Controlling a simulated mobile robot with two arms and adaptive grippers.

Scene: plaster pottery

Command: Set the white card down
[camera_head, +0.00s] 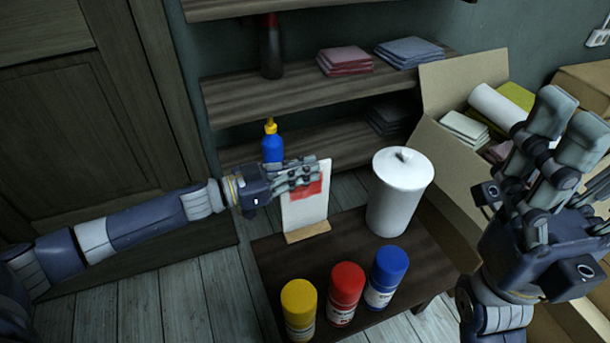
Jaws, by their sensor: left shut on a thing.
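The white card (304,215) has a red patch on its upper part and is close to upright, tilted slightly. My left gripper (312,176) reaches in from the left and is shut on the card at its upper part, its fingers covering some of it. The card's lower edge meets a small light-wood block (307,233) on the low dark table (350,248); I cannot tell whether it rests in it. My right gripper (570,130) is raised at the right, away from the card, with its fingers pointing up; their opening is unclear.
A white lidded canister (398,195) stands right of the card. Yellow (299,308), red (345,293) and blue (385,277) jars stand along the table's front. A blue bottle (272,147) is behind the card. An open cardboard box (455,85) is at the right.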

